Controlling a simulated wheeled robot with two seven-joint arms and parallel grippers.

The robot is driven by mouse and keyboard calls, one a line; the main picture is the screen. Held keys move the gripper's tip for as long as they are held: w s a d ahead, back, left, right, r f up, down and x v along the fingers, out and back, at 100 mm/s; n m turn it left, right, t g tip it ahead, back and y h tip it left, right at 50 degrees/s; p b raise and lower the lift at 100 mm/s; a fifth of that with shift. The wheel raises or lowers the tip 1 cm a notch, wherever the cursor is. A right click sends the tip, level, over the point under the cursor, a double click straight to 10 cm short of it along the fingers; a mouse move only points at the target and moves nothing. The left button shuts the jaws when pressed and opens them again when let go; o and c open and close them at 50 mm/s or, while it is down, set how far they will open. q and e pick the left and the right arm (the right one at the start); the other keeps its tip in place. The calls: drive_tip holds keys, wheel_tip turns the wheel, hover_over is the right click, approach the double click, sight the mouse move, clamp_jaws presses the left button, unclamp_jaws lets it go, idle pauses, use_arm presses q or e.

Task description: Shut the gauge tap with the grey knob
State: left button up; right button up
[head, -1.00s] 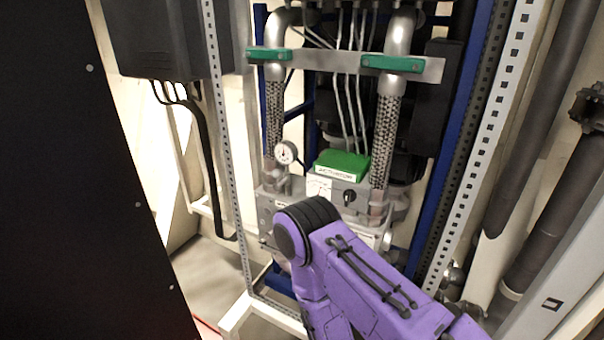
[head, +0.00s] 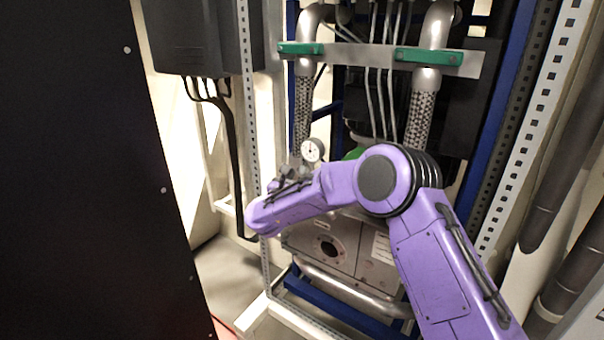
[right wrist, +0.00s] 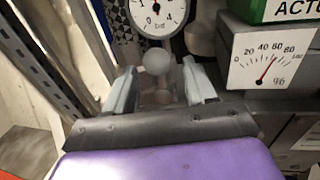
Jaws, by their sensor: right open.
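The pressure gauge (head: 313,150) has a round white dial and stands upright in front of the pipework in the head view. It also shows at the top of the right wrist view (right wrist: 158,12), marked in bar. Just below it is a pale grey round knob (right wrist: 157,62). My right gripper (right wrist: 161,82) is open, with one finger on each side of the knob's line. I cannot tell whether either finger touches it. In the head view my right gripper (head: 291,176) is close below the gauge, partly hidden by my purple arm. My left gripper is out of view.
A green-topped actuator (right wrist: 290,10) with a percent scale (right wrist: 272,56) is close right of the gripper. Perforated rack posts (head: 249,110) stand left and right. A large dark panel (head: 80,170) fills the left. Braided hoses (head: 421,118) rise behind my arm.

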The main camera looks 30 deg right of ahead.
drive_tip(key=shift+x, duration=1.05)
drive_tip(key=c, duration=0.9)
drive_tip(key=shift+c, duration=0.2)
drive_tip(key=n, duration=0.1)
drive_tip(key=w+n, duration=0.1)
drive_tip(key=n, duration=0.1)
drive_tip(key=shift+a+f+n+g+y, duration=0.1)
drive_tip(key=shift+a+n+g+y, duration=0.1)
drive_tip(key=shift+n+g+y, duration=0.1)
drive_tip(key=shift+w+a+f+n+g+p, duration=0.15)
drive_tip(key=shift+w+f+n+g+p, duration=0.3)
drive_tip(key=shift+n, duration=1.6)
drive_tip(key=shift+w+a+f+n+g+p, duration=0.15)
drive_tip(key=shift+f+n+g+p, duration=0.4)
drive_tip(key=shift+n, duration=1.45)
drive_tip(key=shift+w+a+f+n+g+p, duration=0.15)
drive_tip(key=shift+w+f+n+g+p, duration=0.3)
drive_tip(key=shift+n, duration=1.6)
drive_tip(key=shift+s+g, duration=0.15)
drive_tip(key=shift+g, duration=0.1)
